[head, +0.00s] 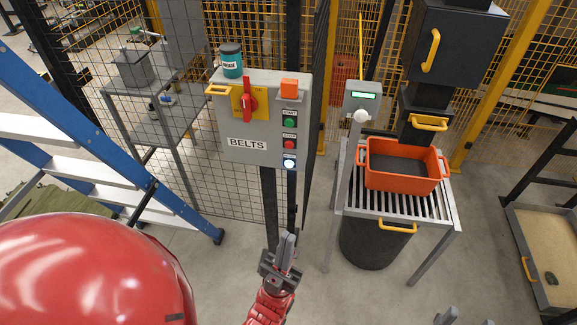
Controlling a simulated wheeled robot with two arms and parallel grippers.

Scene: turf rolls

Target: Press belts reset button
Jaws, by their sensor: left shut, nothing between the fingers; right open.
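The grey BELTS control box (262,106) stands on a dark post in the middle of the head view. It has a red rotary switch (247,100) on a yellow plate. On its right side are a green button (289,123), a red button (289,144) and, lowest, a lit whitish-blue button (289,162); their small labels are hard to read. My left gripper (286,248) is shut and empty, pointing up, below the box and apart from the lit button in the picture. My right gripper (465,318) shows only its open fingertips at the bottom edge.
A teal tin (232,62) sits on the box. To the right, an orange crate (402,170) stands on a slatted roller table (358,203), beside a post with a green display (364,96). A blue stepladder (105,140) leans at left. Mesh fencing (200,150) stands behind.

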